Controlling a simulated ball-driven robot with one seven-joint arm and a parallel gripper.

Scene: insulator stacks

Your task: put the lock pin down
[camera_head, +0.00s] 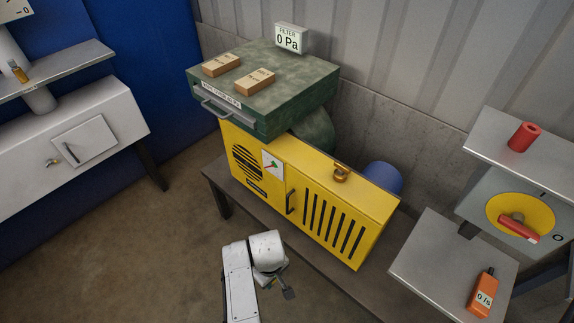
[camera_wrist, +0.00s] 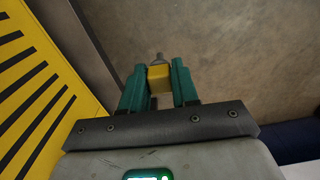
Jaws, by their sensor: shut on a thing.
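In the wrist view my gripper (camera_wrist: 158,72), with two teal fingers, is shut on a small yellow block with a grey metal tip, which I take to be the lock pin (camera_wrist: 159,82). The tip points away from the wrist. Brown floor shows beyond it, and the striped yellow cabinet (camera_wrist: 30,85) is to the left. In the head view my gripper (camera_head: 279,286) hangs in front of the yellow cabinet (camera_head: 300,200) and the dark low bench (camera_head: 330,265) under it. The lock pin is too small to make out clearly there.
A green box (camera_head: 262,90) with two cartons (camera_head: 221,65) sits at the cabinet's left end; a brass padlock-like piece (camera_head: 341,173) lies on its top. A white cabinet (camera_head: 60,150) stands left. Floor between is clear.

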